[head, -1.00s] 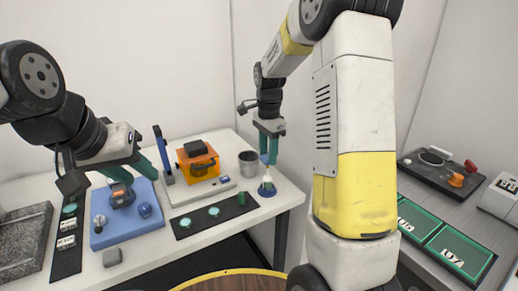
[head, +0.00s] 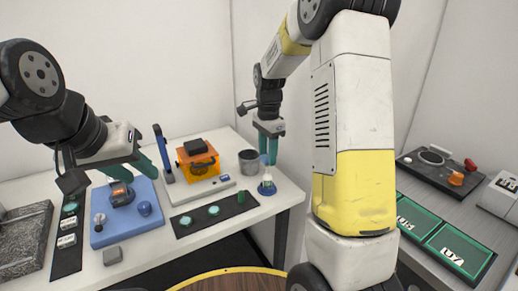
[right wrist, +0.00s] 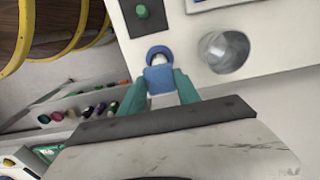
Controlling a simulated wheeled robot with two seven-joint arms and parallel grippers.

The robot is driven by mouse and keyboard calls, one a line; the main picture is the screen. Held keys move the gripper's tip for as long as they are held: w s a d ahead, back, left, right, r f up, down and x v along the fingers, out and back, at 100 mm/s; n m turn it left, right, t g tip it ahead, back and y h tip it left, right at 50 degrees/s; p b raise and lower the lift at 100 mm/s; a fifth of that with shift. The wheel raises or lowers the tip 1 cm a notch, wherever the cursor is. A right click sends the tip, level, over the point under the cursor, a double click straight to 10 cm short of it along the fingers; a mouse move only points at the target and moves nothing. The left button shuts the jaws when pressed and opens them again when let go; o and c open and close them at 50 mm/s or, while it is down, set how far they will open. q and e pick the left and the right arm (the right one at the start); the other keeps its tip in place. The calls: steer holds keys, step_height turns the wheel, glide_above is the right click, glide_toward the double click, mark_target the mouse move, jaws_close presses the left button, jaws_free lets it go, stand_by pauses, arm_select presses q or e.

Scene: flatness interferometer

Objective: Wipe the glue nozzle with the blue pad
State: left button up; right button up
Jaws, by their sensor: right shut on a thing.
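My right gripper (head: 268,150) is shut on a small blue pad (right wrist: 160,79), which sits between its green fingertips in the right wrist view. The glue nozzle (head: 266,180) is a pale tip standing upright in a round blue base at the bench's right end. The nozzle also shows in the right wrist view (right wrist: 158,58), right beside the pad. I cannot tell whether the pad touches it. My left gripper (head: 136,172) is open, with its green fingers spread above a blue fixture (head: 110,232).
A grey cup (head: 249,161) stands close to the nozzle. An orange-covered instrument (head: 198,160) sits behind a black strip (head: 225,211) with green discs. A grey block (head: 112,256) lies near the front edge. Green trays (head: 460,249) lie on the right-hand bench.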

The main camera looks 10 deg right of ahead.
steer(key=shift+a, duration=0.3)
steer(key=shift+d, duration=0.2)
steer(key=shift+d, duration=0.5)
steer(key=shift+a, duration=0.1)
steer(key=shift+a, duration=0.6)
steer(key=shift+d, duration=0.1)
steer(key=shift+s+d, duration=0.1)
steer(key=shift+d, duration=0.5)
